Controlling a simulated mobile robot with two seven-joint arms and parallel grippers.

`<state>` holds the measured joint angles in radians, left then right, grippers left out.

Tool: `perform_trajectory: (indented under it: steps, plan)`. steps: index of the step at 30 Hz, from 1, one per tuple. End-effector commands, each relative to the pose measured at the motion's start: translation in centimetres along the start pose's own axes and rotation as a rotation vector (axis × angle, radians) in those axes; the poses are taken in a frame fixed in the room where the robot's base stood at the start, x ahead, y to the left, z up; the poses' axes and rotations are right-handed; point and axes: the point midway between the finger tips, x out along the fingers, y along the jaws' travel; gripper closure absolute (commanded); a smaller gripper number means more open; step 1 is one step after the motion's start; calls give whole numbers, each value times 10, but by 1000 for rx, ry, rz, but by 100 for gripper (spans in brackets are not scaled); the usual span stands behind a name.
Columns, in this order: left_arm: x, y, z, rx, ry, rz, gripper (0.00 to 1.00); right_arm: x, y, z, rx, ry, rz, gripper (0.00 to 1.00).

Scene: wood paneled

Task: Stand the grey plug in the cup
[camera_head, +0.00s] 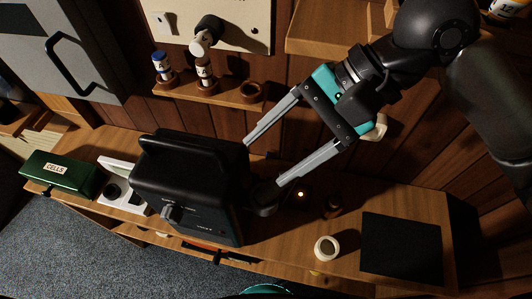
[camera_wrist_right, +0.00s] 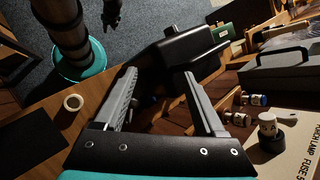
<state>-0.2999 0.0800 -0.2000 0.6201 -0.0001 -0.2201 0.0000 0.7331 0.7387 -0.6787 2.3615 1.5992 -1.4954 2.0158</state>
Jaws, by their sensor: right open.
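A plug with a pale grey body and dark end (camera_head: 205,36) sticks out from the cream panel on the wall; it also shows in the right wrist view (camera_wrist_right: 268,126). An empty-looking brown cup (camera_head: 252,91) stands at the right end of the small wall shelf. What seems to be my left gripper (camera_wrist_right: 112,15) shows small at the top there.
A blue-topped bottle (camera_head: 161,67) and a brown-topped one (camera_head: 204,72) stand in holders on the shelf. A bulky black case (camera_head: 190,185) stands on the bench beside my right fingers. A white-rimmed cup (camera_head: 327,247) and a black mat (camera_head: 401,248) lie to the right.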

Motion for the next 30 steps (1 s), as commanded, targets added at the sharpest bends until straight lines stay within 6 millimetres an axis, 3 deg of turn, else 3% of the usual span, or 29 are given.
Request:
perform_trajectory:
  steps: [15, 21, 30]
  plan:
    - [-7, 0, -1, 0, 0, 0, 50, -113, 0, 0, 0, 4, -2, 28]
    - [-8, 0, -1, 0, 0, 0, 50, -133, 0, 0, -1, 2, -1, 28]
    - [-8, 0, -1, 0, 0, 0, 50, -136, 0, 0, -1, 0, 0, 28]
